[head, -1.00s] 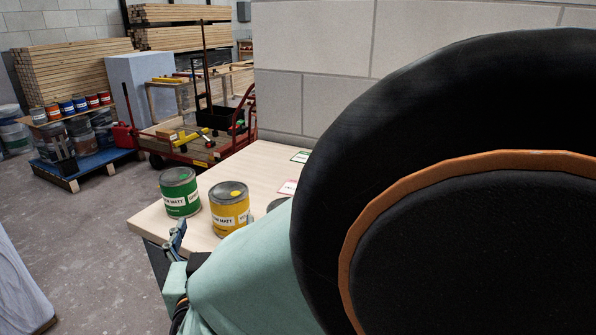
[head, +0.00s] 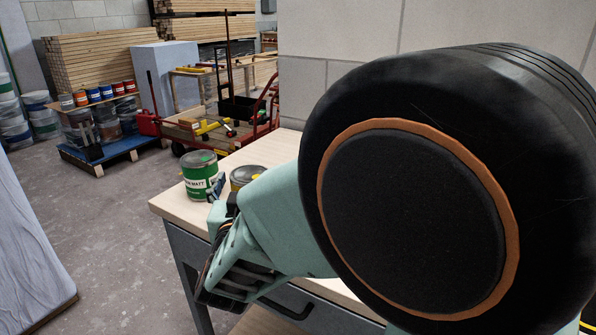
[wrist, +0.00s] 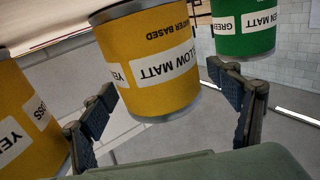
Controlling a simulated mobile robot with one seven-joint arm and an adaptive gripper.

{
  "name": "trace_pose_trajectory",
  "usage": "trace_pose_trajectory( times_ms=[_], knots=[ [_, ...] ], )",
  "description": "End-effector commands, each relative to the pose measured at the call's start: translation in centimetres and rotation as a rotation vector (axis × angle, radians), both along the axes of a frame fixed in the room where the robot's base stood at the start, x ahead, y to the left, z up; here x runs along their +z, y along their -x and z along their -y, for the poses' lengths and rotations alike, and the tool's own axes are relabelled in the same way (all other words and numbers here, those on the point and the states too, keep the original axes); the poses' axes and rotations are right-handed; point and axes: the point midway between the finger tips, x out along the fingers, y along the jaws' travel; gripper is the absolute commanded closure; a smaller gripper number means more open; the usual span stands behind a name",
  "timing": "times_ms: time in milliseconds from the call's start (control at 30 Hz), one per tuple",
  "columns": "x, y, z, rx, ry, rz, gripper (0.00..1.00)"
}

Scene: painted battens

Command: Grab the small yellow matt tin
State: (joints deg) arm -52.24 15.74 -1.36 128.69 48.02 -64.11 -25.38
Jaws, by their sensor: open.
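The yellow matt tin (wrist: 160,62) fills the middle of the wrist view, its white label facing me. My gripper (wrist: 163,85) is open, one finger to each side of this tin in the picture; I cannot tell whether the fingertips reach past its front. In the head view the yellow tin (head: 246,173) stands on the bench, mostly hidden by my gripper (head: 222,190) and arm. A green matt tin (wrist: 244,28) is close beyond the right finger. It stands left of the yellow tin in the head view (head: 200,176). A yellow gloss tin (wrist: 28,120) is beside the left finger.
The pale wooden bench top (head: 262,150) ends at a front edge near my gripper, with a drawer below. A block wall (head: 345,40) rises behind. A red cart (head: 225,130) and a blue pallet with tins (head: 105,155) stand farther back.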

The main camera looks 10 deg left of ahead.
Motion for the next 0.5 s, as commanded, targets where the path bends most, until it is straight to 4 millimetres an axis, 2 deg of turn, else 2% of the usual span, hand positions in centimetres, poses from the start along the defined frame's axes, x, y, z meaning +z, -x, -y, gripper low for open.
trace_pose_trajectory(
  times_ms=[200,500],
  knots=[
    [0.05,-0.03,-0.04,0.001,0.0,0.0,0.19],
    [0.05,0.0,-0.04,0.001,-0.001,0.001,0.52]
  ],
)
